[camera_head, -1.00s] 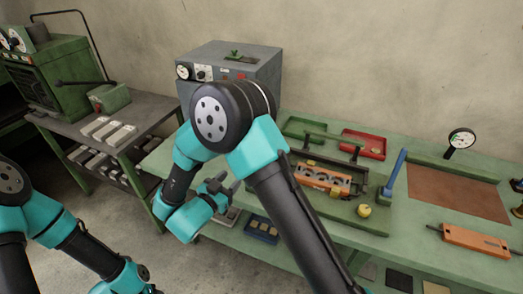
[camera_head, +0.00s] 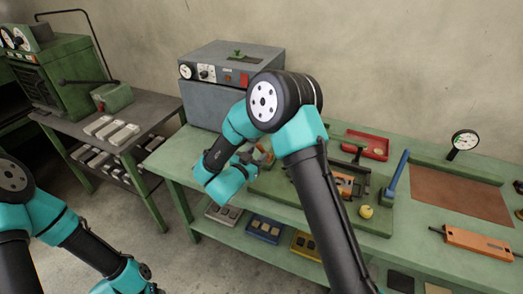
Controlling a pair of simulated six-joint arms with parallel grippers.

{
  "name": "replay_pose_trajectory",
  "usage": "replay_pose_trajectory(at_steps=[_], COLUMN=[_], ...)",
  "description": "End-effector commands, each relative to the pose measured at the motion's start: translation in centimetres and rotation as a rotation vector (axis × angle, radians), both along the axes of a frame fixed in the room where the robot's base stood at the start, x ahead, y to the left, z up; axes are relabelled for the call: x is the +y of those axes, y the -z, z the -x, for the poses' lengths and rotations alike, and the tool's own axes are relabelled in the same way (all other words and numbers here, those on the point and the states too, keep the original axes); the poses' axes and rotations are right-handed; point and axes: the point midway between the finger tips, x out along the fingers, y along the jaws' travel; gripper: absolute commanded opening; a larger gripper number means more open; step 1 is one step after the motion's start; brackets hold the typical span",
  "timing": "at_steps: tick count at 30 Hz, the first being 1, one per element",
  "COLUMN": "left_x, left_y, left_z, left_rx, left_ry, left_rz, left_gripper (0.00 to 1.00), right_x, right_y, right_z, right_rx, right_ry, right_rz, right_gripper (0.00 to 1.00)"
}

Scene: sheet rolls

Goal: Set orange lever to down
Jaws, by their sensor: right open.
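I cannot make out an orange lever for certain. An orange block (camera_head: 344,187) sits in the green fixture at the middle of the bench, partly hidden behind my right arm. A blue lever (camera_head: 397,173) stands up at the right end of that fixture. An orange tool with a thin rod (camera_head: 475,240) lies at the bench's right front. My right gripper (camera_head: 264,157) is open and empty, over the left part of the bench in front of the grey box, apart from the fixture. My left arm is at the lower left, its gripper out of frame.
The grey box (camera_head: 217,105) with a gauge and a green knob stands at the bench's back left. A red tray (camera_head: 367,145), a yellow knob (camera_head: 366,212) and a dial gauge (camera_head: 464,141) are farther right. A side table (camera_head: 150,109) with grey blocks stands left.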

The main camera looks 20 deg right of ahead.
Motion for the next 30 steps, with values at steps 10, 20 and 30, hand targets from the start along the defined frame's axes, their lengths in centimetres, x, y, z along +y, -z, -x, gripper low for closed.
replay_pose_trajectory(at_steps=[10, 20, 30], left_x=[0.0, 0.0, 0.0], left_y=[0.0, 0.0, 0.0], left_z=[0.0, 0.0, 0.0], left_rx=[0.000, 0.000, 0.000], left_ry=[0.000, 0.000, 0.000], left_rz=[0.000, 0.000, 0.000], left_gripper=[0.46, 0.46, 0.46], right_x=[-2.7, -2.7, -2.7], right_y=[0.0, 0.0, 0.0], right_z=[-2.1, -2.1, -2.1], right_rx=[-0.001, 0.000, 0.000], right_ry=[0.000, 0.000, 0.000], right_rz=[-0.001, 0.000, 0.000], right_gripper=[0.46, 0.41, 0.08])
